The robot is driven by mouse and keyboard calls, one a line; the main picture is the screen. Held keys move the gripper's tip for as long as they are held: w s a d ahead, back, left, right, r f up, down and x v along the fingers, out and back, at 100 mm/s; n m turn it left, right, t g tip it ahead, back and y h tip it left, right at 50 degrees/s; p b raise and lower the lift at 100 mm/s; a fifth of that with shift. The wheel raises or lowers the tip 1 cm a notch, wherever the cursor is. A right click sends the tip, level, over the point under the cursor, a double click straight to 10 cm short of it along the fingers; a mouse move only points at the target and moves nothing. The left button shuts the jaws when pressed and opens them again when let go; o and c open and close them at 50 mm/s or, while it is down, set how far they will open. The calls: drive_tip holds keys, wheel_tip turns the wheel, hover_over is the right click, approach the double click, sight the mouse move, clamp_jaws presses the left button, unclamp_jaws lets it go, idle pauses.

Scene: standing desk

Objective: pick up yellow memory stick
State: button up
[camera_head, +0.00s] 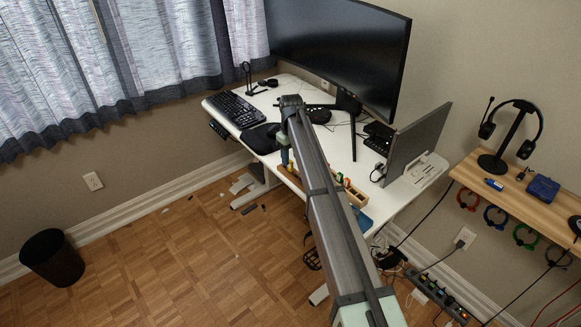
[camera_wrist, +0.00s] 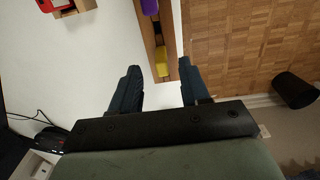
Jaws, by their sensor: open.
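In the wrist view a yellow object (camera_wrist: 162,57), likely the yellow memory stick, lies in a narrow wooden tray (camera_wrist: 170,22) along the edge of the white desk. My gripper (camera_wrist: 159,66) is open, with its two dark fingers apart. The yellow object shows between and beyond the fingertips, and nothing is held. A purple object (camera_wrist: 149,7) lies farther along the same tray. In the head view my arm hides much of the tray area, and I cannot make out the fingers clearly.
The white desk (camera_head: 342,143) holds a keyboard (camera_head: 236,109), a large monitor (camera_head: 340,50) and a laptop-like screen (camera_head: 416,140). A wooden organiser (camera_head: 356,195) sits near its front edge. A wooden side shelf (camera_head: 520,205) holds a headset stand. Parquet floor lies beyond the desk edge.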

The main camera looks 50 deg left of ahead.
sight(291, 161)
wheel_tip(291, 161, down, 4)
drive_tip(key=shift+s+f, duration=0.1)
clamp_jaws()
idle(0.5)
